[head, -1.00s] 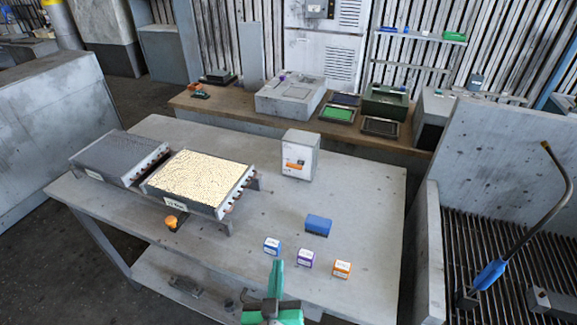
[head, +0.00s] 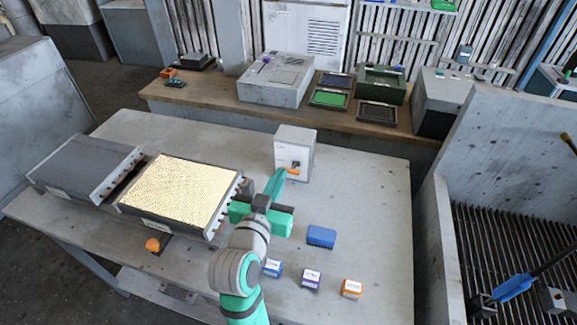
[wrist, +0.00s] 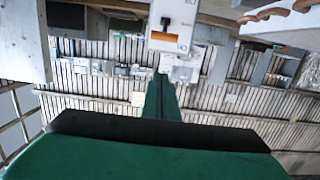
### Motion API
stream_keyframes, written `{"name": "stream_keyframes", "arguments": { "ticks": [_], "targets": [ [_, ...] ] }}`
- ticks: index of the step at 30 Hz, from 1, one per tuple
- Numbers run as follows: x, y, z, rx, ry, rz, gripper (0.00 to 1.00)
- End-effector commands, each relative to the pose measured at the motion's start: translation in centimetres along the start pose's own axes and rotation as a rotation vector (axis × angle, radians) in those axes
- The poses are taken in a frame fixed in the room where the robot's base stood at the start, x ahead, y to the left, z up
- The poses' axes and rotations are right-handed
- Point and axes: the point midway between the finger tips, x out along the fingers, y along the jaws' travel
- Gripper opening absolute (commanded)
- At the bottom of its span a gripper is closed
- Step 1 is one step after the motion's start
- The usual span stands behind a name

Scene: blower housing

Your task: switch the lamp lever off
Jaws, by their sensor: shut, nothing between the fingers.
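The grey switch box (head: 302,142) stands upright on the near table. Its front carries the orange lever (head: 293,171), low on the face. The box also shows at the top of the wrist view (wrist: 173,12), with the orange lever (wrist: 164,37) on it. My gripper (head: 279,176) is shut and empty, its green fingers pointing at the box front. The fingertips are just left of the lever in the head view; I cannot tell whether they touch it. In the wrist view, the closed fingers (wrist: 163,85) point toward the lever.
A bright cream-topped panel unit (head: 175,190) and a dark one (head: 85,165) lie left of my arm. A blue block (head: 321,236) and small blue, purple and orange boxes (head: 351,289) sit right of it. An orange knob (head: 153,245) is at the front edge.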

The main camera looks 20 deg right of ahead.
Motion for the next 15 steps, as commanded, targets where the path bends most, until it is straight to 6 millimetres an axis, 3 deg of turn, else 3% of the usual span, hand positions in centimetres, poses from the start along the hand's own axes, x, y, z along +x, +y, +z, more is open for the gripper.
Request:
{"name": "stream_keyframes", "arguments": {
  "ticks": [7, 15],
  "targets": [
    [1.0, 0.1, 0.0, 0.0, 0.001, 0.002, 0.0],
    [5.6, 0.3, 0.0, 0.0, 0.0, 0.006, 0.0]
  ]
}}
